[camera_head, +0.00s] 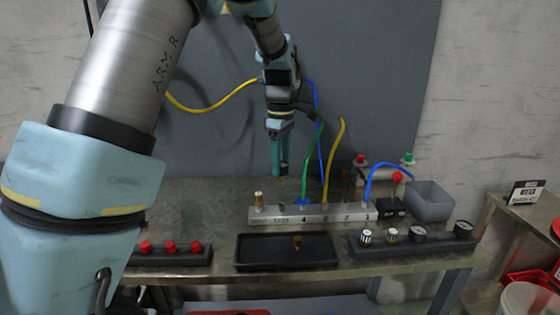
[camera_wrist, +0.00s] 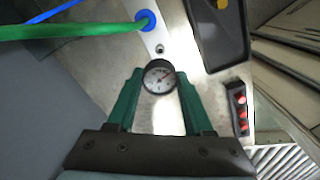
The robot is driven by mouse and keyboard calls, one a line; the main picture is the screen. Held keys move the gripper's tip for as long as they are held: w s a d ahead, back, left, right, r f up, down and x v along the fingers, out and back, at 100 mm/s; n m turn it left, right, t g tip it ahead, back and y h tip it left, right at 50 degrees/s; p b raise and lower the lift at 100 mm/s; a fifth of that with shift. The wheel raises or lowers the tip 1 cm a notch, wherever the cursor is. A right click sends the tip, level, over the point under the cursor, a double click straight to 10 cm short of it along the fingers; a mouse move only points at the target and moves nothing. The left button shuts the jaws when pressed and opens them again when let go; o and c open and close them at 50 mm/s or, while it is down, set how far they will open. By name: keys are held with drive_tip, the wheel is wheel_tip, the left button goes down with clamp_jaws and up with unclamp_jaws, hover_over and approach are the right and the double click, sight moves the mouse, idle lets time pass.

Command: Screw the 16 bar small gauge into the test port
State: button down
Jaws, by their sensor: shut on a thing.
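My gripper (camera_head: 280,168) hangs upright above the grey manifold block (camera_head: 330,212), over its left half. In the wrist view my gripper (camera_wrist: 160,82) is shut on a small round gauge (camera_wrist: 159,76) with a white dial and dark rim. The dial's numbers are too small to read. The test port (camera_head: 282,206) appears to be the small open socket left of the green hose on the block; it also shows in the wrist view (camera_wrist: 160,48) just beyond the gauge. The gauge is apart from the block, and its thread is hidden.
Green, blue and yellow hoses (camera_head: 341,135) rise from the block close right of my gripper. A brass fitting (camera_head: 258,199) stands at its left end. In front are a black tray (camera_head: 262,262), a rack (camera_head: 408,246) with gauges, and a rack of red caps (camera_head: 171,260).

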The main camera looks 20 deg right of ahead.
sight(281, 181)
drive_tip(key=shift+f+b, duration=1.3)
drive_tip(key=shift+f, duration=1.6)
drive_tip(key=shift+p, duration=0.75)
drive_tip(key=shift+f+b, duration=0.65)
drive_tip(key=shift+f, duration=0.55)
drive_tip(key=shift+c, duration=1.1)
unclamp_jaws()
wheel_tip(281, 181, up, 11)
drive_tip(key=shift+f+b, duration=0.15)
drive_tip(key=shift+b, duration=0.95)
drive_tip(key=shift+c, duration=0.2)
